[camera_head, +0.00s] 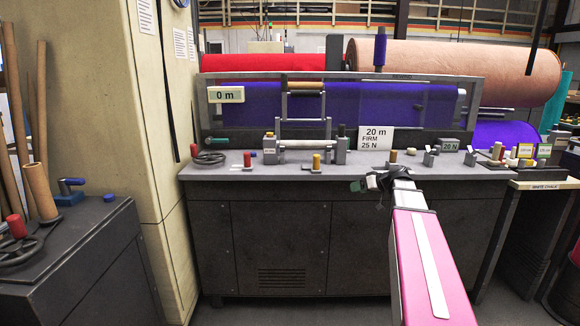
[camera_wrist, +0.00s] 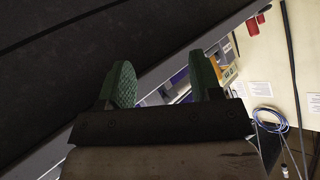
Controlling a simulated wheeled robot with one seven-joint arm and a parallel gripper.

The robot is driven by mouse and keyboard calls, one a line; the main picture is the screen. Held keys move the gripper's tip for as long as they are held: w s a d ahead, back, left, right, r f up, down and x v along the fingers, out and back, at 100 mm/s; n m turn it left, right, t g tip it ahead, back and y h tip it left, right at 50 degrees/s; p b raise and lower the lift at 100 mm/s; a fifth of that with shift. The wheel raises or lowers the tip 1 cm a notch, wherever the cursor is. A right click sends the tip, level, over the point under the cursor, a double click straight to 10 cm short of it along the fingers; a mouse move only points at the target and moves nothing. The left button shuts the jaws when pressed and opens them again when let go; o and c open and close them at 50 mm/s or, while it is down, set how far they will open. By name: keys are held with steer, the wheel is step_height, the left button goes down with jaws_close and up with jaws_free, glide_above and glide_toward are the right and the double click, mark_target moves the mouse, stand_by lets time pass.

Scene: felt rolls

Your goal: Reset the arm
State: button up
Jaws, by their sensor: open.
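My gripper (camera_head: 358,186) is at the end of my pink arm, in front of the front edge of the machine's worktop (camera_head: 330,168) in the head view. In the wrist view its two green fingers (camera_wrist: 160,84) stand well apart with nothing between them. The dark front of the bench (camera_wrist: 70,45) lies close to the fingers in that view. I cannot tell whether the gripper touches the worktop edge.
The worktop carries knobs, a lever, a black handwheel (camera_head: 209,157) and a "20 m FIRM 25 N" card (camera_head: 376,139). Red (camera_head: 245,62), tan (camera_head: 460,70) and purple (camera_head: 300,103) rolls sit behind. A pillar (camera_head: 140,120) and dark cabinet (camera_head: 90,260) stand left. Floor shows below the bench.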

steer(key=s+a+f+m+g+h, duration=0.2)
steer(key=s+a+f+g+h, duration=0.1)
steer(key=s+f, duration=0.9)
steer(key=s+a+f+m+g+h, duration=0.3)
steer(key=s+a+f+h, duration=0.3)
steer(key=s+f, duration=0.7)
steer(key=shift+s+a+f+g, duration=0.15)
steer(key=shift+s+f+g, duration=0.1)
steer(key=shift+f+g, duration=0.4)
